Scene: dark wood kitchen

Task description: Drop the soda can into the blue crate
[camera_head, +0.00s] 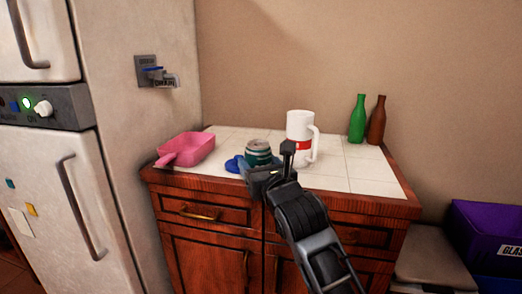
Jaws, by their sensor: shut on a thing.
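The soda can (258,152), dark green with a pale band and a metal top, stands roughly upright at the front of the tiled counter. My gripper (270,167) is shut on it, with the fingers hiding its lower part. I cannot tell whether the can still touches the counter. A blue crate (497,285) shows only as a strip at the bottom right corner, below a purple crate. It is far to the right of my gripper, and most of it is out of view.
A blue object (234,164) lies just left of the can. A pink dustpan-like scoop (187,148) is further left. A white mug (299,127) stands close behind right; green (358,122) and brown (376,124) bottles stand at the back. The purple crate (480,222) is labelled GLASS. The counter's right front is clear.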

